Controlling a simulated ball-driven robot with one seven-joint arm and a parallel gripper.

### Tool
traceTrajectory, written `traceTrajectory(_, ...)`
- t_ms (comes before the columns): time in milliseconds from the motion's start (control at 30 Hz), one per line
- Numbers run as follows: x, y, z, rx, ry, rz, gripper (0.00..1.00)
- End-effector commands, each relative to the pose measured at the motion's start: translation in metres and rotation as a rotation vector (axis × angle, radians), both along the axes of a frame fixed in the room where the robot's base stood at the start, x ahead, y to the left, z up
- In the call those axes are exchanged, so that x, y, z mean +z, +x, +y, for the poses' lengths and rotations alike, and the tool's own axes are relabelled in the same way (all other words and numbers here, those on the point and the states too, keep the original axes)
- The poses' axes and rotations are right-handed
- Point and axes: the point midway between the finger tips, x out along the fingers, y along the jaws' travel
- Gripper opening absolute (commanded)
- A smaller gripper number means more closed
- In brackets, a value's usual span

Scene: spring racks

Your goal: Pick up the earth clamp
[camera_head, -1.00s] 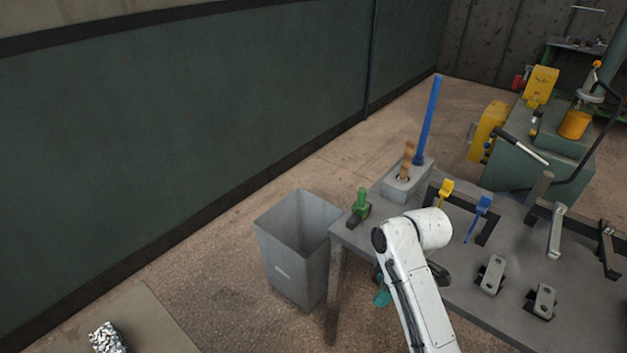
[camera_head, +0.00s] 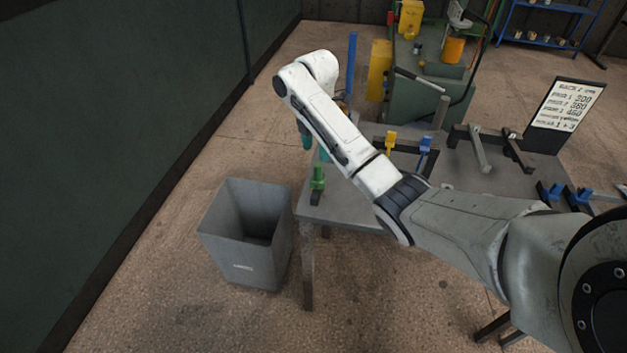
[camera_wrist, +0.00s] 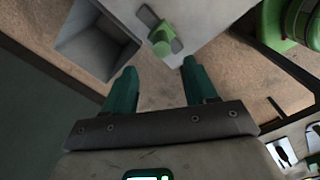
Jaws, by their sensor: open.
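The earth clamp, which I take to be the green upright piece on a dark base (camera_head: 318,180), sits at the near left corner of the grey table (camera_head: 345,205). In the wrist view the green clamp (camera_wrist: 162,40) shows at the upper middle, seen from above, at the table edge. My gripper (camera_wrist: 158,78) has two teal fingers spread apart with nothing between them. The clamp lies beyond the fingertips, roughly in line with the gap, and apart from them. In the head view my gripper (camera_head: 312,145) is partly hidden behind my white arm, above and behind the clamp.
A grey open bin (camera_head: 245,270) stands on the floor left of the table. Yellow (camera_head: 390,142) and blue (camera_head: 425,145) clamps sit on dark bars on the table. A blue post (camera_head: 351,65) rises behind my arm. A green machine (camera_head: 415,95) stands behind the table.

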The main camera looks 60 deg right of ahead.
Motion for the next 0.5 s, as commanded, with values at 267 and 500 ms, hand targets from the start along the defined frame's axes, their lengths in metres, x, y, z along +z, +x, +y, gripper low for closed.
traceTrajectory(267,-0.038,0.000,0.000,0.000,0.001,0.000,0.57)
traceTrajectory(500,-0.063,-0.005,-0.003,-0.002,0.003,0.003,0.57)
